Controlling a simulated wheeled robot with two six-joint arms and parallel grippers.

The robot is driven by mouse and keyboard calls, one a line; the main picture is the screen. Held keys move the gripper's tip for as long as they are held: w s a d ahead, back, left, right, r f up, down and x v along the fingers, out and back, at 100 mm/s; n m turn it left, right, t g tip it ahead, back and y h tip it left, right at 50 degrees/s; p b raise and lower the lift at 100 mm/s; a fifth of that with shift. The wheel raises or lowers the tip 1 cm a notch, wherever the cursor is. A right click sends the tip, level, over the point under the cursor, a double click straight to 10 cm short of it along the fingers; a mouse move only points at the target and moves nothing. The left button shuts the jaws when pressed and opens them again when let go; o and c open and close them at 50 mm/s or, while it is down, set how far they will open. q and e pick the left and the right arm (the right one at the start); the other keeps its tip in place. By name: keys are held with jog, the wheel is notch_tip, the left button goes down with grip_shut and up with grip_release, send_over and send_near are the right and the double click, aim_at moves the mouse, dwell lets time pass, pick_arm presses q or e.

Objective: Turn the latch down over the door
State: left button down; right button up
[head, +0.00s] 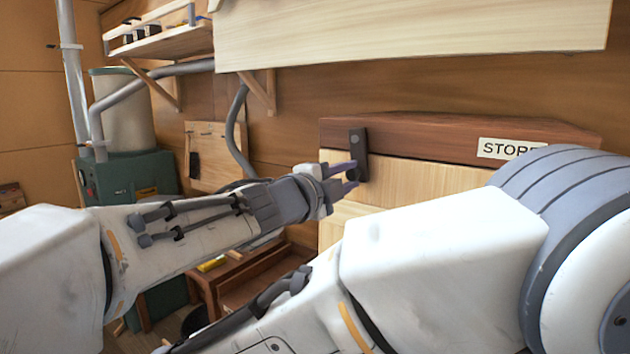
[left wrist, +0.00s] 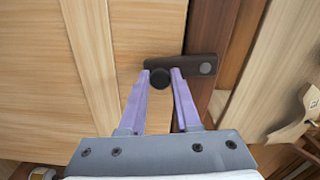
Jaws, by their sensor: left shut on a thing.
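The dark latch (head: 361,140) is a short bar pivoted on the red-brown beam of the locker in the head view. It hangs nearly straight down from the beam, its lower end over the pale wooden door (head: 395,181). In the left wrist view the latch (left wrist: 189,66) reaches from its round pivot across the seam onto the door (left wrist: 150,30). A round black knob (left wrist: 160,78) stands at its free end. My left gripper (head: 350,176) is shut on this knob, with a purple finger on each side. My right gripper is out of view.
A sign beginning "STOR" (head: 507,149) is on the beam, partly hidden by my right arm. A pale wooden panel (head: 420,28) overhangs above. A small board (head: 203,158), a grey hose (head: 237,125) and a green machine (head: 130,177) stand to the left.

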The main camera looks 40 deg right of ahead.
pick_arm(q)
jog(key=shift+w+a+m, duration=0.15)
jog(key=shift+w+m, duration=0.3)
jog(key=shift+m, duration=0.45)
jog(key=c, duration=0.6)
grip_release()
jog(key=shift+a, duration=0.1)
jog(key=shift+a+f+b, duration=0.1)
jog(key=shift+a+b, duration=0.25)
jog(key=shift+b, duration=0.15)
jog(key=b+v, duration=0.2)
jog(key=v, duration=0.7)
jog(key=shift+s+a+b, duration=0.15)
jog(key=shift+a+b, duration=0.1)
jog(key=shift+b, duration=0.1)
